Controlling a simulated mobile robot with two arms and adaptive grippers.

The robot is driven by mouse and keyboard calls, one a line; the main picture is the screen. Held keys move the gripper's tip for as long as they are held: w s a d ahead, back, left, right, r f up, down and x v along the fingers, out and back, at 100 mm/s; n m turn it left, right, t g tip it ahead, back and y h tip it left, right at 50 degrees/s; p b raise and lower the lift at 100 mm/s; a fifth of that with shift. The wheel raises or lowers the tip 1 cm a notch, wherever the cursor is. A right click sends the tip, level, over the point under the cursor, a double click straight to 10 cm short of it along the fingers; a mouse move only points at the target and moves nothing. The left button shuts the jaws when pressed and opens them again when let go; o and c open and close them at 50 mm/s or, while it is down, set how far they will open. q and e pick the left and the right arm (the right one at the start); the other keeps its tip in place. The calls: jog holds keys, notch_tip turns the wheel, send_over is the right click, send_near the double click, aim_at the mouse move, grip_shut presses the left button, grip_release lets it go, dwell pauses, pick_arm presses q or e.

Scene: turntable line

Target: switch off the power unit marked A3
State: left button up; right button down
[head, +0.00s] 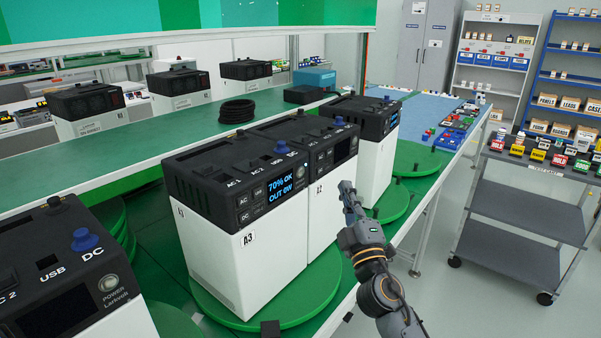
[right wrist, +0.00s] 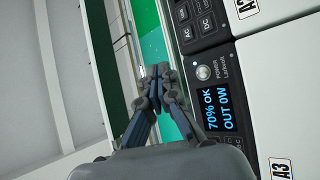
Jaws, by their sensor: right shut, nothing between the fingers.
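The power unit marked A3 (head: 216,262) stands in the middle of the head view, a white box with a black top on a green turntable disc. Its screen (head: 280,188) is lit and reads 70% OK, OUT 0W. The right wrist view shows this lit screen (right wrist: 217,110), a label A3 (right wrist: 282,168) and a round power button (right wrist: 203,73) beside the word POWER. My right gripper (head: 346,190) is shut and empty, in front of the row and right of A3. In the right wrist view its fingertips (right wrist: 163,74) appear left of the button, apart from it. My left gripper is not in view.
A unit marked A2 (head: 322,215) stands close behind A3, with another unit (head: 374,165) beyond. A dark-screened unit (head: 75,270) is at the near left. A grey cart (head: 520,225) with boxes stands at right. The floor between cart and bench is clear.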

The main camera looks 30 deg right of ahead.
jog(key=b, duration=0.1)
send_near(306, 163)
notch_tip(306, 163, up, 2)
jog(key=w+d, duration=0.2)
jog(key=shift+w+a, duration=0.1)
jog(key=shift+w, duration=0.55)
jog(key=shift+w, duration=0.1)
dwell(1.0)
jog(key=shift+w+a+b, duration=0.2)
jog(key=shift+w+b, duration=0.1)
jog(key=shift+w+a, duration=0.1)
jog(key=shift+w, duration=0.2)
dwell(0.5)
jog(key=shift+s+r, duration=0.1)
jog(key=shift+s, duration=0.05)
dwell(0.3)
jog(key=shift+s+d, duration=0.3)
jog(key=shift+s, duration=0.3)
